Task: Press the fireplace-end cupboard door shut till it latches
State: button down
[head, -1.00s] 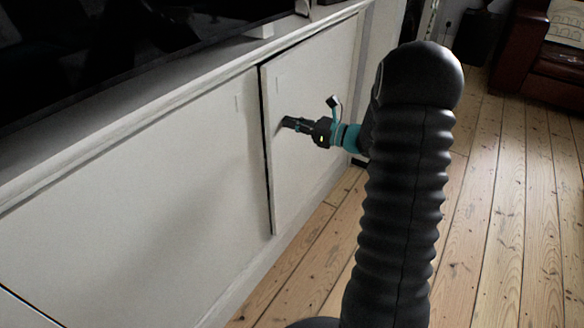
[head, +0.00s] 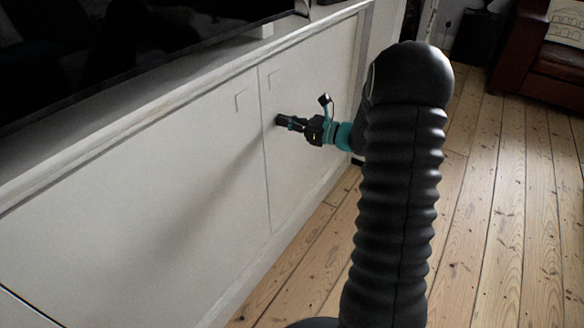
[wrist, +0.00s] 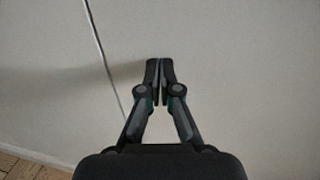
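The fireplace-end cupboard door (head: 312,110) is the white panel on the right of the low built-in cupboard. Its left edge sits close against the neighbouring door (head: 150,190), with only a thin seam between them, and it looks flush. Whether the latch has caught does not show. My gripper (head: 279,120) is at the door's face near its left edge, its fingertips touching or nearly touching. In the wrist view my gripper (wrist: 159,64) has its two fingers together with nothing between them, and the seam runs to their left on the white door face (wrist: 240,70).
A dark television (head: 110,50) stands on the cupboard top (head: 190,75). Bare floorboards (head: 500,200) lie open to the right. A brown leather sofa (head: 540,70) is at the far right.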

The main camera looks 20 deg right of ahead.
jog(key=shift+a, duration=0.1)
jog(key=v, duration=1.3)
jog(key=shift+p, duration=0.35)
dwell(0.9)
